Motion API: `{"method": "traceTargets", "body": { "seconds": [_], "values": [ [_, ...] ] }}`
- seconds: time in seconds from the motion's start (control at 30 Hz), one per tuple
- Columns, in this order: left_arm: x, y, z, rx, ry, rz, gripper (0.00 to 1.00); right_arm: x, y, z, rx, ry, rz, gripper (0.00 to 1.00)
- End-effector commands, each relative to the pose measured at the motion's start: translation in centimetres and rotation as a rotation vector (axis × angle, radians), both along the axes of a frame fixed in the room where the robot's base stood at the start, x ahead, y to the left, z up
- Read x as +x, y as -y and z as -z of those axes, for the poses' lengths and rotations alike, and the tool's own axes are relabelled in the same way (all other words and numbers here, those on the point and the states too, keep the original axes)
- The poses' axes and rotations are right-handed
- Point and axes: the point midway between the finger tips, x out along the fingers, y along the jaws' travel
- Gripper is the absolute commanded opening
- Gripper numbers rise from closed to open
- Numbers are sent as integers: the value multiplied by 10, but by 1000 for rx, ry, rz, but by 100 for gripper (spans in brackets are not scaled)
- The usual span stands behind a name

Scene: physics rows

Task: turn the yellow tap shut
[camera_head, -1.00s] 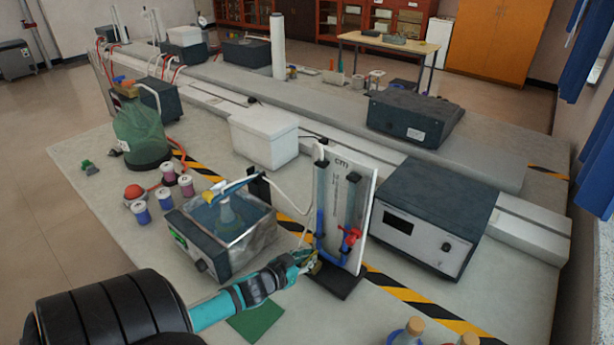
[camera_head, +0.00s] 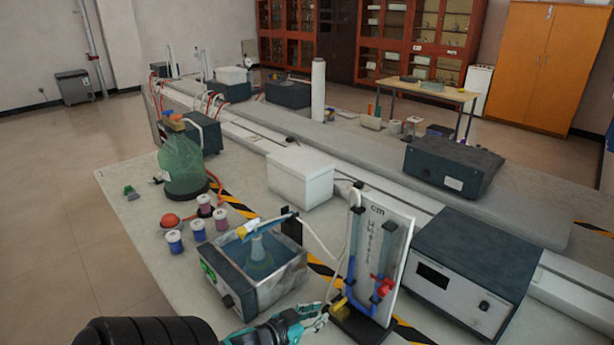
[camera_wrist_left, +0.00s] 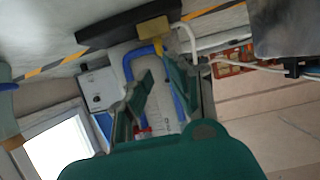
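The yellow tap (camera_head: 339,304) sits low on the left side of a white upright board (camera_head: 387,262) with a blue U-shaped tube, just above its dark base. In the left wrist view a yellow block that looks like the tap (camera_wrist_left: 153,28) shows beyond the fingers, near the dark base (camera_wrist_left: 130,23). My left gripper (camera_head: 320,315) is just left of the tap, apart from it as far as I can tell. In the wrist view its green fingers (camera_wrist_left: 155,95) are spread with no object held between them. My right gripper is not in view.
A red tap (camera_head: 381,285) is on the tube's right side. A water bath (camera_head: 250,280) stands close left, and a dark instrument box (camera_head: 465,275) close right. A pale hose (camera_head: 318,237) loops beside the board. Small jars (camera_head: 198,230) stand at the left.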

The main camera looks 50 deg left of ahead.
Motion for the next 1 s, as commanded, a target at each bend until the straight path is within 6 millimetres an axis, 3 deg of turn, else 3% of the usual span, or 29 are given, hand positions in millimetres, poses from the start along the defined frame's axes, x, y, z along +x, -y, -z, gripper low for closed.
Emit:
{"method": "traceTargets", "body": {
  "seconds": [0.1,0.3,1.0],
  "values": [
    [-20,2,-7,0,-2,-1,18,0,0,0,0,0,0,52],
    [-35,3,-15,0,0,0,18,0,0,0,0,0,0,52],
    [-36,4,-15,1,0,0,18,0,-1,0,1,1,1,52]
  ]
}}
